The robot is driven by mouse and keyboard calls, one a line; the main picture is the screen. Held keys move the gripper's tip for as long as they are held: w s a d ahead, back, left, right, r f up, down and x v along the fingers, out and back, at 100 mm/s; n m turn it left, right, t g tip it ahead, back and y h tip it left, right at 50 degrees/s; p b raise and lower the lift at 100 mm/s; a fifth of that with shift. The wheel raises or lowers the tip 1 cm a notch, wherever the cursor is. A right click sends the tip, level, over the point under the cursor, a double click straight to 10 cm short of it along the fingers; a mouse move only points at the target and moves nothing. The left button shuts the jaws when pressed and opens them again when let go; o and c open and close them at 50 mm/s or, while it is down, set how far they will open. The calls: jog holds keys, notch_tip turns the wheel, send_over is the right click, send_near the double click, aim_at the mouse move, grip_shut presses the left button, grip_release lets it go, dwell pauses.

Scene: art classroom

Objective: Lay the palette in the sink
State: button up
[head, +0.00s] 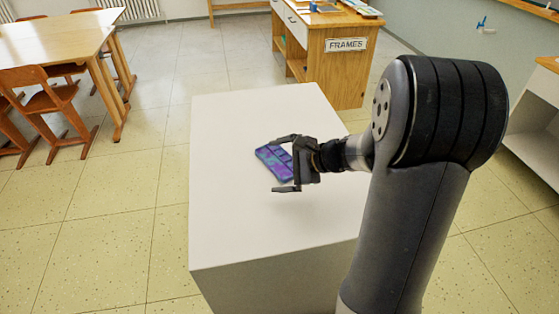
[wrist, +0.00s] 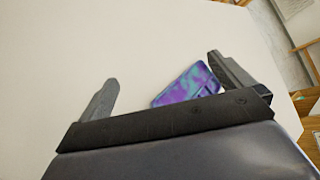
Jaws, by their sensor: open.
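A small flat palette in purple, blue and teal (head: 272,161) lies on top of a white block-shaped table (head: 235,215). My gripper (head: 279,166) is open beside and just above it, with its two fingers apart and pointing left. In the wrist view, the palette (wrist: 190,84) shows between the fingers of my gripper (wrist: 165,78), close to the right finger. Its near part is hidden behind the gripper body. I cannot tell if a finger touches it. No sink shows in either view.
A wooden cabinet marked FRAMES (head: 345,70) stands behind the white table. Wooden tables (head: 45,42) and chairs (head: 42,103) are at the upper left. A white shelf unit (head: 540,125) is at the right edge. The tiled floor left of the white table is clear.

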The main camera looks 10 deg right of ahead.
jog(key=w+a+n+g, duration=0.1)
jog(key=a+n+g, duration=0.15)
jog(key=n, duration=0.35)
jog(key=n+g+h+p, duration=0.3)
jog(key=n+h, duration=0.5)
jog(key=n, duration=0.7)
send_near(278, 162)
jog(key=f, duration=0.4)
jog(key=w+f, duration=0.1)
jog(key=f, duration=0.2)
jog(key=shift+a+f+b, duration=0.1)
jog(key=shift+a+b, duration=0.2)
jog(key=shift+a, duration=0.05)
jog(key=shift+h, duration=0.3)
jog(key=c, duration=1.2)
